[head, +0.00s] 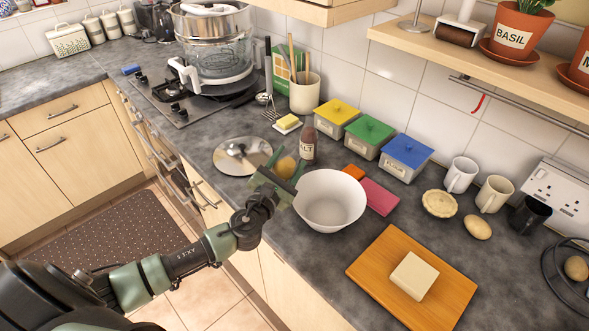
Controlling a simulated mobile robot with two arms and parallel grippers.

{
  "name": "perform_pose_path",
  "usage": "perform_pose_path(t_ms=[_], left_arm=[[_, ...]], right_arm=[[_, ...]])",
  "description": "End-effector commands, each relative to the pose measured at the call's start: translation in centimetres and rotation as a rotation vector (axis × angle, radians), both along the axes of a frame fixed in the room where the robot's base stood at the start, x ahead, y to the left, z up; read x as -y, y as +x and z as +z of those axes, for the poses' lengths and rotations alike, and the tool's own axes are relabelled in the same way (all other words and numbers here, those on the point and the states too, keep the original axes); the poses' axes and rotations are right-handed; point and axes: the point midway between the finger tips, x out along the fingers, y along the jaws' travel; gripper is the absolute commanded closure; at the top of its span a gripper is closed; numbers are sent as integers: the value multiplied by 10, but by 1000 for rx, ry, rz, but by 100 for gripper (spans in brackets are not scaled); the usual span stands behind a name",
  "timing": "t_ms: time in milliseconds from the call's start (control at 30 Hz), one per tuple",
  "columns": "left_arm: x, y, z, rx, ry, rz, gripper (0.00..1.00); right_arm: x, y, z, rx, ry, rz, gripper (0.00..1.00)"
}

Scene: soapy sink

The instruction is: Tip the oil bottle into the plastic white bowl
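The white bowl (330,201) stands on the dark counter in the head view. My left gripper (276,172) is just left of the bowl, with its green fingers close to the rim. A rounded yellow-orange thing (287,166) shows by the fingertips. It may be part of the oil bottle, but the gripper hides too much to tell, and I cannot tell whether the fingers are closed on it. A brown bottle with a pale label (308,146) stands upright behind the bowl's left side. My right gripper is not in view.
A round metal lid (238,157) lies left of the gripper. A cutting board (376,289) with a pale block (414,276) is front right. A pink sponge-like block (380,197) lies right of the bowl. Lidded boxes (369,138), mugs (461,175) and a pie (439,203) are behind.

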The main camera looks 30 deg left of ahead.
Motion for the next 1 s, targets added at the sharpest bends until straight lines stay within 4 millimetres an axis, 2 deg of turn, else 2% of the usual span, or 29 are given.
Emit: perform_pose_path(t_ms=[267,867,1000], left_arm=[[-9,6,-5,-4,60,5,100],[-32,5,-59,-30,501,7,100],[-32,5,-56,-30,513,8,100]], right_arm=[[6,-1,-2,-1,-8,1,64],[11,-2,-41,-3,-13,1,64],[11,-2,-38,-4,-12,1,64]])
